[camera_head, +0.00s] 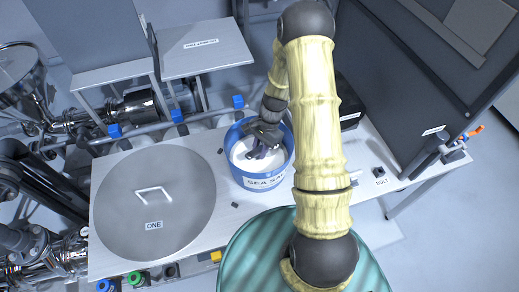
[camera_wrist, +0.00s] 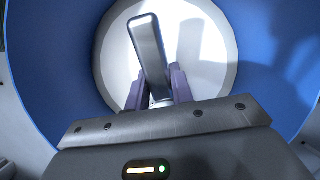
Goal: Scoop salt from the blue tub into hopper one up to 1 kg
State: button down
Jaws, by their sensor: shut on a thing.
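The blue tub (camera_head: 248,181), with a label that seems to read "SEA SALT", stands on the pale worktop. White salt (camera_head: 239,151) shows inside it, and again as a bright disc in the wrist view (camera_wrist: 216,70). My gripper (camera_head: 259,151) is down inside the tub's rim. In the wrist view its purple-grey fingers (camera_wrist: 158,88) are shut on a grey metal bar with a rounded end (camera_wrist: 148,52), which looks like the scoop's handle. The scoop's bowl cannot be made out. Hopper one is covered by a round grey lid (camera_head: 150,215) with a bar handle, marked "ONE", left of the tub.
A raised grey shelf (camera_head: 205,50) stands behind the worktop (camera_head: 225,225). Blue-capped pipe fittings (camera_head: 177,116) line its back edge. A dark cabinet (camera_head: 430,80) stands at the right, near a small black part by the "BOLT" label (camera_head: 381,182). Buttons (camera_head: 135,278) sit along the front edge.

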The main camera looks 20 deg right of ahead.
notch_tip(320, 180, up, 18)
jog(key=p, duration=1.3)
dwell(0.3)
